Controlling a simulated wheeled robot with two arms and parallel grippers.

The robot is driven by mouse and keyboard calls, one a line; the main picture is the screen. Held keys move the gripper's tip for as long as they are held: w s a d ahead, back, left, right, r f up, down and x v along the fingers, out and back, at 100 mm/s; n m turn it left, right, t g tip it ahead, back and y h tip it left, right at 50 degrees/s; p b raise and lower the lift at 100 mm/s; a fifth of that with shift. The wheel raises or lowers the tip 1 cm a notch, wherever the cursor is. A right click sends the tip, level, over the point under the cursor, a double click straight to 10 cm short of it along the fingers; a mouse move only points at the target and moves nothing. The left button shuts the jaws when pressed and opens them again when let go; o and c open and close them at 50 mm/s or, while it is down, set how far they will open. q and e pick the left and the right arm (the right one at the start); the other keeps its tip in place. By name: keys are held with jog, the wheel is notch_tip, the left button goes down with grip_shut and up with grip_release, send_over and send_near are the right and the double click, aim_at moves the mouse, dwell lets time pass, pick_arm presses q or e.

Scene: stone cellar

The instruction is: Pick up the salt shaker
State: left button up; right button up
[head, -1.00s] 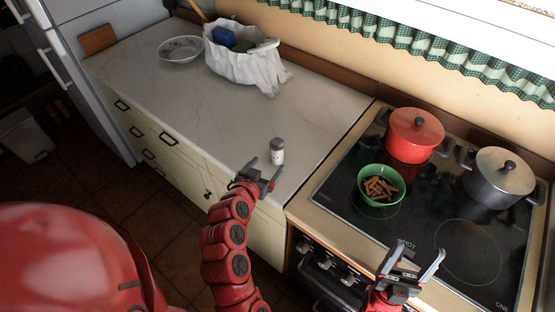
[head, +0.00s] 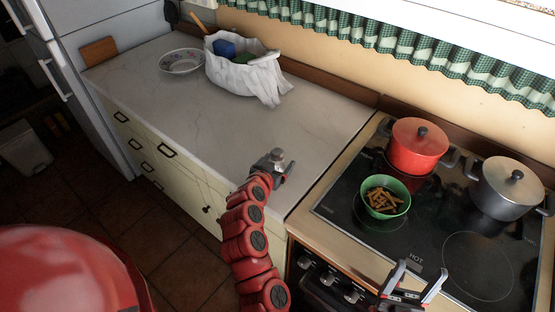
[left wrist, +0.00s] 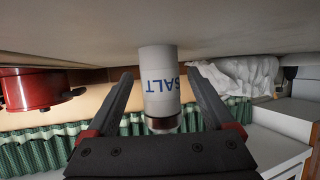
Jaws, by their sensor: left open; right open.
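The salt shaker (head: 277,154) stands upright on the pale countertop (head: 225,120), near its right front edge. The gripper hides most of it in the head view. In the left wrist view, which is upside down, the white shaker (left wrist: 160,85) with blue SALT lettering shows between the two fingers. My left gripper (head: 277,164) is open, with a finger on each side of the shaker; gaps show on both sides in the left wrist view. My right gripper (head: 421,267) is open and empty above the front of the stove.
A white cloth-lined basket (head: 240,75) and a patterned bowl (head: 181,62) stand at the back left of the counter. On the stove (head: 430,225) are a red pot (head: 416,150), a grey pot (head: 503,190) and a green bowl (head: 385,204) of brown pieces. The counter's middle is clear.

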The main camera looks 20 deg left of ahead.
pick_arm(q)
jog(key=shift+w, duration=0.1)
grip_shut()
dwell(0.4)
